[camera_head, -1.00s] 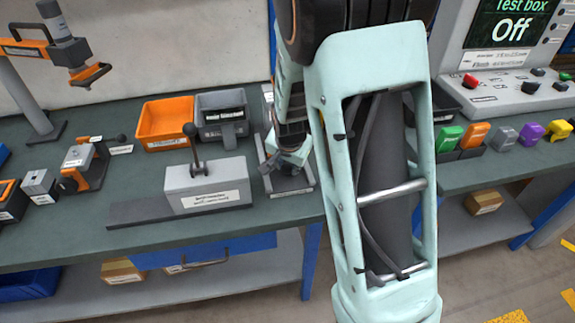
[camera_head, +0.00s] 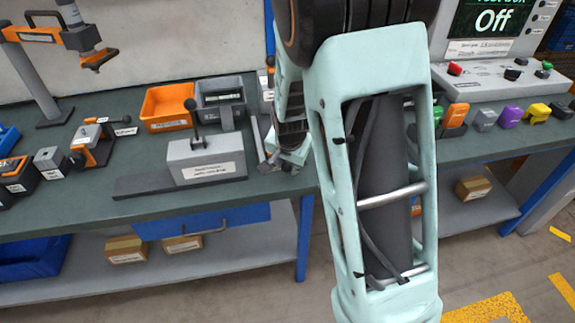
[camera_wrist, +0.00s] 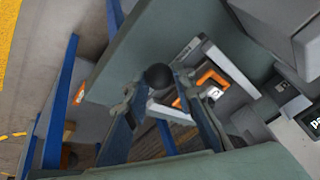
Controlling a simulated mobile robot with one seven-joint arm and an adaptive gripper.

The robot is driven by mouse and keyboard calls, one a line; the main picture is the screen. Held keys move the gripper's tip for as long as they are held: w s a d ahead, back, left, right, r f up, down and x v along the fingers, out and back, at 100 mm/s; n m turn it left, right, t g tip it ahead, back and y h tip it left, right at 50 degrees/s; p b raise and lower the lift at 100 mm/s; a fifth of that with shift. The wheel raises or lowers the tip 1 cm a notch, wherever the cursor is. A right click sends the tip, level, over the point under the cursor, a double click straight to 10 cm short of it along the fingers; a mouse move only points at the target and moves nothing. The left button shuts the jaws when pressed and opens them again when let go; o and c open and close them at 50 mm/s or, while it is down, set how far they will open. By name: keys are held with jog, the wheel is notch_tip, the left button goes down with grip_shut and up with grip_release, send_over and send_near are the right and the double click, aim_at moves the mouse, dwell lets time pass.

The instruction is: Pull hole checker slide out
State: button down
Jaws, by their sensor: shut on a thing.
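In the wrist view my gripper (camera_wrist: 160,88) has its two fingers closed on a black ball knob (camera_wrist: 157,76), which sits between the fingertips. I take the knob for the handle of the hole checker slide; its stem and the slide behind it are hidden by the fingers. Beyond the knob is a pale grey fixture with an orange bracket (camera_wrist: 210,80) and a small label. In the head view my arm covers the fixture and the fingertips; only part of my wrist shows at the bench, right of the grey lever block (camera_head: 205,160).
The green bench (camera_head: 250,190) has a front edge close to my arm. An orange bin (camera_head: 168,107) and a grey bin (camera_head: 220,98) stand at the back. The test box (camera_head: 490,70), reading Off, is at the right. Floor in front of the bench is clear.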

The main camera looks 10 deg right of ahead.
jog(key=shift+s+f, duration=0.1)
jog(key=shift+s, duration=0.15)
jog(key=c, duration=1.6)
grip_release()
jog(key=shift+r, duration=0.2)
jog(key=shift+r, duration=0.3)
jog(key=v, duration=1.1)
jog(key=shift+s+r, duration=0.1)
jog(key=shift+s, duration=0.1)
jog(key=shift+w, duration=0.1)
